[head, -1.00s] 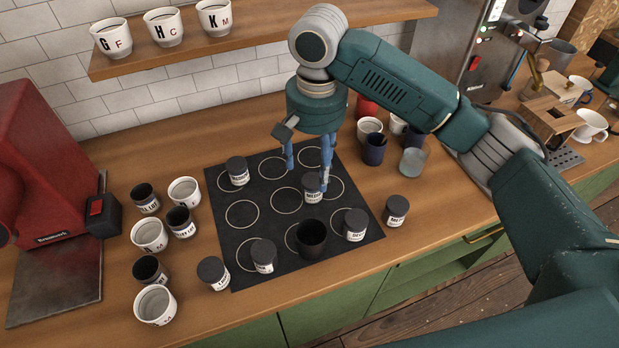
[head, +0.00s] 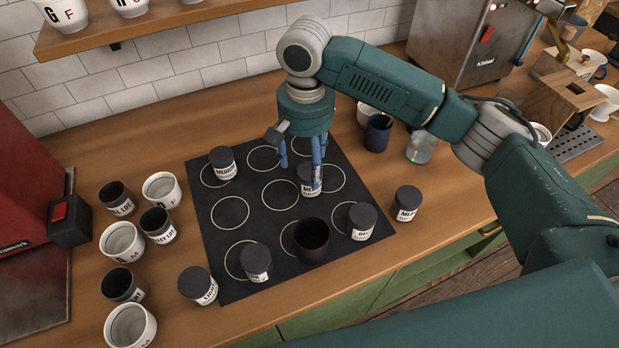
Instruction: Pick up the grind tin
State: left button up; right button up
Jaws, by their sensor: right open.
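Several small tins with black lids and white labels stand on and around a black mat (head: 215,289) with white ring outlines. One tin (head: 306,186) stands upright on the mat under my right gripper (head: 301,174). Its blue fingers are open and come down around or just beside that tin, partly hiding it and its label. I cannot tell whether they touch it. Other lidded tins stand at the mat's back left (head: 222,163), front (head: 255,262) and right (head: 361,221). I cannot tell from the labels which is the grind tin. My left gripper is out of view.
A dark open cup (head: 311,240) stands on the mat's front part. Lidded tins stand off the mat at right (head: 407,203) and front left (head: 198,286). Several open cups crowd the left, beside a red machine (head: 25,200). A dark blue cup (head: 378,133) and a glass (head: 421,146) stand behind right.

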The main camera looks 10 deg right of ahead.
aim_at(310, 171)
jog(key=f, duration=0.2)
jog(key=f+p, duration=0.1)
jog(key=f, duration=0.3)
jog(key=shift+w+d+p, duration=0.1)
jog(key=shift+d+p, duration=0.2)
jog(key=shift+d, duration=0.1)
jog(key=shift+f, duration=0.25)
jog(key=c, duration=1.3)
